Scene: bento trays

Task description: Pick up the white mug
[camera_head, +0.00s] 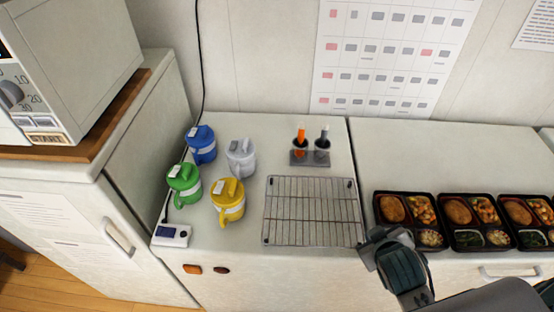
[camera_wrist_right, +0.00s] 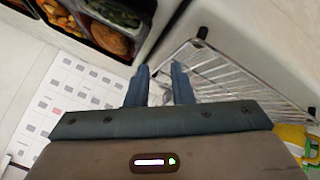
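My right gripper (camera_head: 372,248) is near the front right corner of the wire rack, well to the right of the white mug. In the right wrist view its two fingers (camera_wrist_right: 159,88) are apart with nothing held between them. The white mug is not clearly visible there; part of the yellow mug (camera_wrist_right: 293,138) shows at the right edge. My left gripper is out of view.
The wire rack (camera_head: 313,211) lies between my right gripper and the mugs. A grey holder (camera_head: 310,158) with orange and grey handled tools stands behind it. Several bento trays (camera_head: 404,198) line the right. A white device (camera_head: 171,235) sits at the front left.

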